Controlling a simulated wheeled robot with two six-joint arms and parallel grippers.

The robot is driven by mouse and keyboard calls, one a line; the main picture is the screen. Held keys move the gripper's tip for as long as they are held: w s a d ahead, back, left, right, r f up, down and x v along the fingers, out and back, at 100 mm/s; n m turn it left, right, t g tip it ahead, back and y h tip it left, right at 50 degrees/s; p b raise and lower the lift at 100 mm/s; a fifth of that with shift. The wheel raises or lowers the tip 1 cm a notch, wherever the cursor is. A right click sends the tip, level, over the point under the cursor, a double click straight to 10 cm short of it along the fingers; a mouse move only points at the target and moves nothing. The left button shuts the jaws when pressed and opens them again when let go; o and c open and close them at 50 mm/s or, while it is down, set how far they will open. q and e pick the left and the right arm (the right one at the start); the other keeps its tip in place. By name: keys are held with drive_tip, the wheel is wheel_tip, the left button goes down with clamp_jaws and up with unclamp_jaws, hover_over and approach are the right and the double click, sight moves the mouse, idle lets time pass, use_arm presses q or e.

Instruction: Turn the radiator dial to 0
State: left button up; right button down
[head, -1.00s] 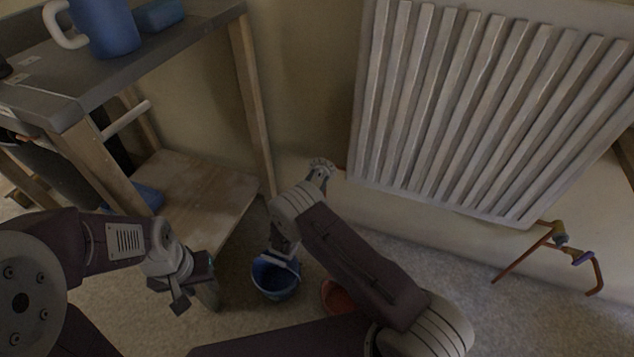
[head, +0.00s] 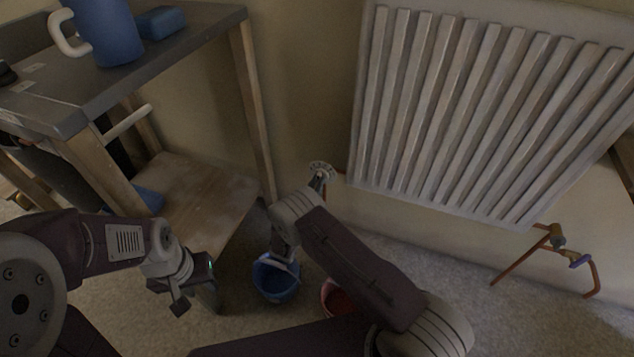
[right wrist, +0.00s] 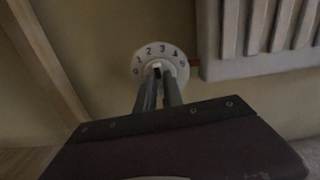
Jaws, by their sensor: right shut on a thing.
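The radiator dial is a round pale disc with dark numbers from 0 to 5 around its upper rim. It shows in the right wrist view (right wrist: 148,50) and, small, in the head view (head: 321,165), left of the radiator's lower left corner. My right gripper (right wrist: 158,72) is shut on the dial's small middle knob, with its fingers reaching up from below. In the head view the right gripper (head: 319,180) is at the dial's lower side. The fingers hide part of the knob, and I cannot tell which number it points to. My left gripper (head: 193,292) hangs low at the left, away from the dial; its jaw gap is unclear.
The white ribbed radiator (head: 490,110) fills the right. A grey-topped wooden workbench (head: 110,85) stands left, with a blue mug (head: 105,30) on top. A blue bucket (head: 275,282) and a red bucket (head: 338,297) stand on the floor below my right arm. Copper pipes (head: 560,255) are at right.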

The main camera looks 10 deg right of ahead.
drive_tip(key=shift+f+n+p, duration=0.1)
drive_tip(key=shift+n+p, duration=0.8)
drive_tip(key=shift+n, duration=6.1)
drive_tip(key=c, duration=1.5)
unclamp_jaws()
drive_tip(key=shift+o, duration=0.2)
drive_tip(key=p+v, duration=0.3)
drive_tip(key=v, duration=0.6)
drive_tip(key=shift+p, duration=0.35)
